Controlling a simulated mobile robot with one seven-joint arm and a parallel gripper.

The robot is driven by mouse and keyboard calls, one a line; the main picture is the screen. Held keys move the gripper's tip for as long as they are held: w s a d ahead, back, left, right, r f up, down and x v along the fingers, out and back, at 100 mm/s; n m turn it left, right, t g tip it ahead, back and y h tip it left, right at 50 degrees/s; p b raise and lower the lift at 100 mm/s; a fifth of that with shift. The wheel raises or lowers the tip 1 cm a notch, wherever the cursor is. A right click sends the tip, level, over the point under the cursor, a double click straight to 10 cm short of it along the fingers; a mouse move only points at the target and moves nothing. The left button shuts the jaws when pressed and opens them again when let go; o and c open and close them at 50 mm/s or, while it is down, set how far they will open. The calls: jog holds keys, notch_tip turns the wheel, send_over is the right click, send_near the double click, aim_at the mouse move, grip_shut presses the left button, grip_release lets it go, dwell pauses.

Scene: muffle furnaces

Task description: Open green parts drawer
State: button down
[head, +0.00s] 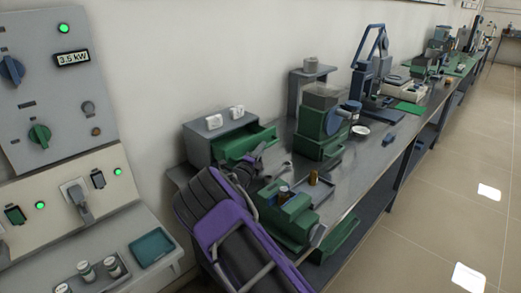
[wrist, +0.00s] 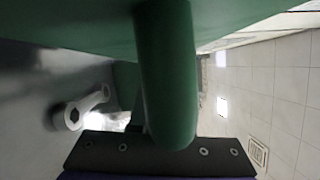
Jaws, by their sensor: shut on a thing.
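The green parts drawer (head: 248,142) sits in a small grey cabinet (head: 205,148) at the near left end of the bench. It stands partly out, with its open top showing. In the wrist view its green front (wrist: 70,25) spans the top, and a thick rounded green handle (wrist: 166,70) comes down toward my gripper (wrist: 160,143). My gripper is shut on this handle; its fingertips are hard to make out. In the head view, my purple and black arm reaches up to the drawer front and hides part of it.
A grey wrench (wrist: 82,108) lies on the bench near the handle. A green vise-like machine (head: 287,215) with small bottles stands right of my arm. The tiled floor (head: 440,190) at right is clear.

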dwell(0.3)
jog(key=c, duration=0.9)
grip_release()
jog(key=shift+o, duration=0.2)
jog(key=p+v, duration=0.1)
jog(key=v, duration=1.6)
jog(key=shift+s, duration=0.25)
jog(key=shift+c, duration=0.3)
